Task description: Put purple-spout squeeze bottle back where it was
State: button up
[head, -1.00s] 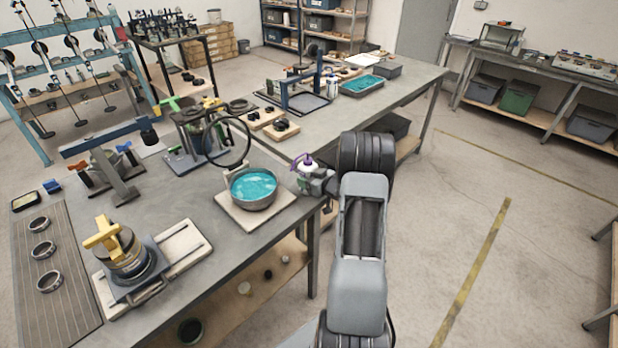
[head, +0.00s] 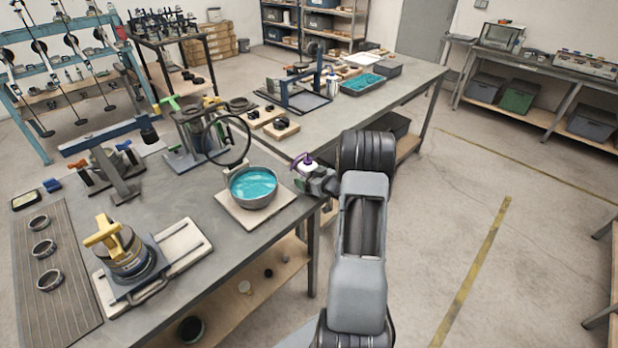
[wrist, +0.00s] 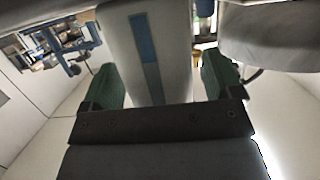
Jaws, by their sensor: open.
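The purple-spout squeeze bottle (head: 306,163) is at the right edge of the near bench, just right of the teal-filled pan. Its purple spout and white top show; its lower part is hidden behind my gripper (head: 317,184). In the wrist view a pale bottle body (wrist: 118,35) with a blue strip stands between the two green-padded fingers of my gripper (wrist: 162,78). The jaws are open around it, with a narrow gap at the right finger. I cannot tell whether the left finger touches it. The bottle's base is hidden.
The round pan (head: 254,188) of teal liquid sits on a board close left of the bottle. A black ring on a stand (head: 229,140) rises behind it. Another white bottle (head: 331,84) stands by a teal tray (head: 363,84) on the far bench.

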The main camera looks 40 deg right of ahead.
jog(key=b+v, duration=0.1)
jog(key=v, duration=1)
jog(key=w+a+r+m+g+h, duration=0.1)
jog(key=a+r+m+g+h, duration=0.1)
jog(key=a+r+g+h, duration=0.65)
jog(key=s+a+r+g+y, duration=0.1)
jog(key=s+a+r+y, duration=0.1)
jog(key=s+a, duration=0.5)
jog(key=s+a+r+g+y, duration=0.1)
jog(key=s+a+y, duration=0.3)
jog(key=s+a, duration=0.4)
jog(key=a+r, duration=0.1)
jog(key=a, duration=0.4)
jog(key=shift+s+r, duration=0.2)
